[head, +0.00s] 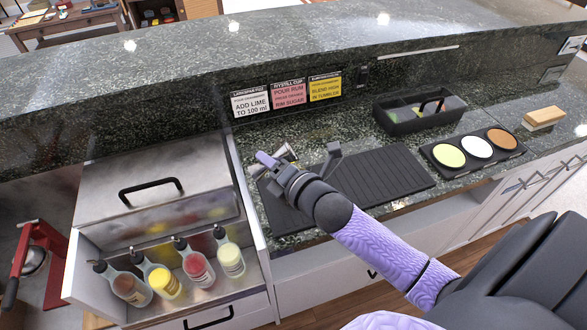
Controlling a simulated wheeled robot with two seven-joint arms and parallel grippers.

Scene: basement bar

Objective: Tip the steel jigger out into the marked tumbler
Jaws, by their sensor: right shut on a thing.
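My right gripper (272,168) is over the left end of the black ribbed bar mat (385,172) on the granite counter. It is shut on a small, shiny metal piece (287,153) that looks like the steel jigger. Only part of this piece shows beside the fingers, so its tilt and contents cannot be told. I cannot make out the marked tumbler; the gripper and wrist cover part of the mat. My left gripper is not in view.
Three cards (288,97) stand at the raised ledge. A black caddy (420,112), a tray with three coloured rounds (473,150) and a sponge-like block (544,117) are to the right. An open drawer at left holds several pourer bottles (198,266). A red press (38,255) is far left.

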